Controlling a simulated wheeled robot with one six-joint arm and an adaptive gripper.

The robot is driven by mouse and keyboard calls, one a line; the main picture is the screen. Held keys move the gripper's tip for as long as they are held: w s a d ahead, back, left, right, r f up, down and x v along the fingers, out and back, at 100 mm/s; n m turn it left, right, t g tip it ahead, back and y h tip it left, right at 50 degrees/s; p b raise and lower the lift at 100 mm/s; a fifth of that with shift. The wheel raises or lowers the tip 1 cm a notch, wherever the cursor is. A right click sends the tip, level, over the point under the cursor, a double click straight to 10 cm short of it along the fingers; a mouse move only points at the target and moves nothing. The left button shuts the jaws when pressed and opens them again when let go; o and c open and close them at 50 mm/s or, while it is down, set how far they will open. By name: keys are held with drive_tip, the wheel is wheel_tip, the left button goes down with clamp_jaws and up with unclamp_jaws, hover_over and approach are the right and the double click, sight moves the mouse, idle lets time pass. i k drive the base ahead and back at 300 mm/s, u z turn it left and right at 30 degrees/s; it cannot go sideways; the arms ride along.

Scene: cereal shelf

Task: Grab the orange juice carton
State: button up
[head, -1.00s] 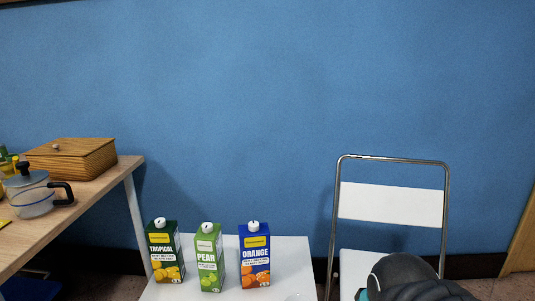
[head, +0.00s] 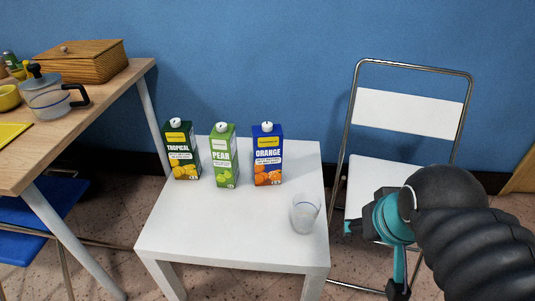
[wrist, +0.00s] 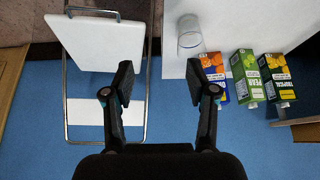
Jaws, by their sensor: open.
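The orange juice carton (head: 268,155) is blue with a white cap and stands upright on the small white table (head: 200,229). It is the rightmost of three cartons. In the wrist view the orange carton (wrist: 215,72) shows upside down, just right of my gripper's right finger, which hides part of it.
A green pear carton (head: 224,156) and a dark green tropical carton (head: 181,150) stand left of the orange one. A clear glass (head: 305,214) stands near the table's right edge. A folding chair (head: 405,115) is at right. A wooden desk (head: 85,125) is at left.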

sight(266, 147)
drive_tip(key=z, duration=2.9)
drive_tip(key=k, duration=2.35)
drive_tip(key=u, duration=1.75)
drive_tip(key=i, duration=0.5)
drive_tip(key=z, duration=0.05)
